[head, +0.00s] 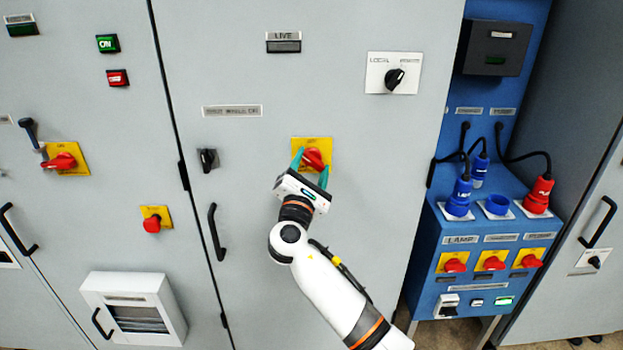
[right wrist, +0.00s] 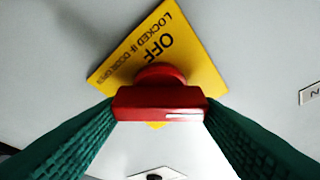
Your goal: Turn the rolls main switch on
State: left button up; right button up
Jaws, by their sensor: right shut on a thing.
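The main switch is a red rotary handle (head: 313,158) on a yellow plate (head: 326,146), mounted on the grey cabinet door below a label strip. My right gripper (head: 311,168) is at the switch, its green fingers on either side of the handle. In the right wrist view the red handle (right wrist: 160,103) sits between both green fingers, which touch its ends. The yellow plate (right wrist: 195,60) there reads OFF and LOCKED, and appears tilted in that view. The fingers are shut on the handle. My left gripper is not in view.
A black door handle (head: 217,232) and a small black latch (head: 208,159) are left of the switch. Another red switch (head: 60,162) is on the left cabinet. A LOCAL selector (head: 394,78) is at upper right. A blue socket panel (head: 480,225) stands to the right.

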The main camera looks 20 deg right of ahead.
jog(key=shift+a+f+m+g+b, duration=0.15)
jog(key=shift+m+g+b, duration=0.4)
jog(key=shift+m, duration=0.65)
jog(key=m+g+b, duration=0.1)
jog(key=m, duration=0.2)
jog(key=shift+h, duration=0.4)
jog(key=m+g, duration=0.1)
jog(key=m, duration=0.1)
jog(key=shift+m, duration=0.4)
jog(key=shift+r+m+g, duration=0.2)
jog(key=shift+m+g, duration=0.45)
jog(key=shift+m, duration=0.75)
jog(key=shift+y, duration=0.3)
jog(key=o, duration=1)
